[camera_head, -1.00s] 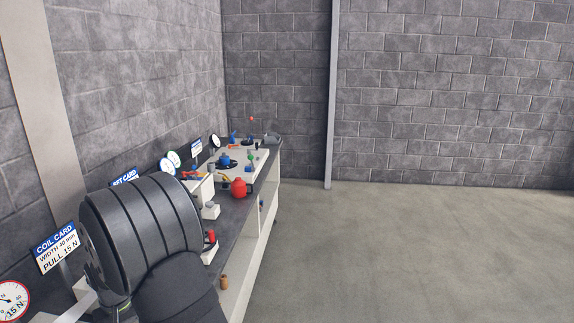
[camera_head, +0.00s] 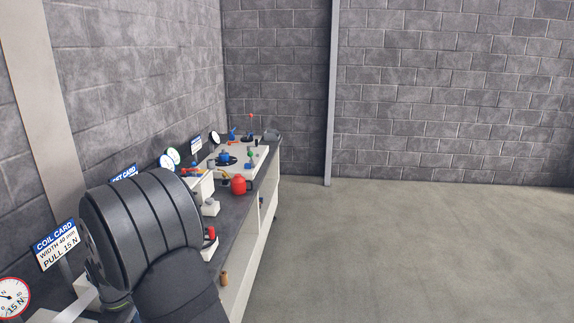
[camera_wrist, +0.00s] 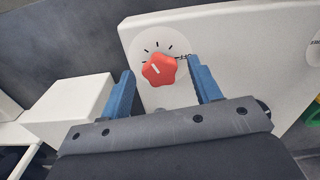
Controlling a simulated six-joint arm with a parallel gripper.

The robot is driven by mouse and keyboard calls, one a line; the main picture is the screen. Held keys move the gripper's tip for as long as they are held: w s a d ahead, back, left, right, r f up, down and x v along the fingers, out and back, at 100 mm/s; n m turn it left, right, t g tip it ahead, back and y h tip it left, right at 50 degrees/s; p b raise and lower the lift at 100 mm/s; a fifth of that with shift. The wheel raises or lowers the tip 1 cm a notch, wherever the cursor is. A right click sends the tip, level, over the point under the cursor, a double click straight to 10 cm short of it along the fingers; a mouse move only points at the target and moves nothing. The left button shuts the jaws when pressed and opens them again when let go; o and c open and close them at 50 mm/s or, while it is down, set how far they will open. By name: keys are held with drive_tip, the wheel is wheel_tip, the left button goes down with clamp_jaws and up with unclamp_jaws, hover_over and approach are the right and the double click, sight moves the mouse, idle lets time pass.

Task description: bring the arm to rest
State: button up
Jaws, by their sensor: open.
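My gripper (camera_wrist: 165,85) shows in the wrist view with its two blue fingers spread apart. It is open, with nothing held between the fingers. A red lobed knob (camera_wrist: 160,69) on a white dial plate (camera_wrist: 205,40) appears between the fingertips. Whether the fingers touch the knob cannot be told, but a gap shows on each side of it. In the head view my dark arm covers the lower left, and my gripper is hidden there.
A long bench (camera_head: 232,222) runs along the left wall. It carries a red round pot-like object (camera_head: 238,185), a blue valve-like part (camera_head: 226,158) and a coil card (camera_head: 57,245). A white block (camera_wrist: 68,108) is left of the fingers. Open floor (camera_head: 400,250) lies right.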

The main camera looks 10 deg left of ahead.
drive_tip(key=shift+n, duration=0.9)
drive_tip(key=m, duration=0.3)
drive_tip(key=shift+r+m, duration=0.2)
drive_tip(key=shift+m, duration=0.4)
drive_tip(key=shift+r, duration=3.3)
drive_tip(key=shift+r, duration=0.15)
wheel_tip(320, 180, down, 7)
drive_tip(key=shift+f, duration=0.2)
drive_tip(key=shift+n, duration=1.4)
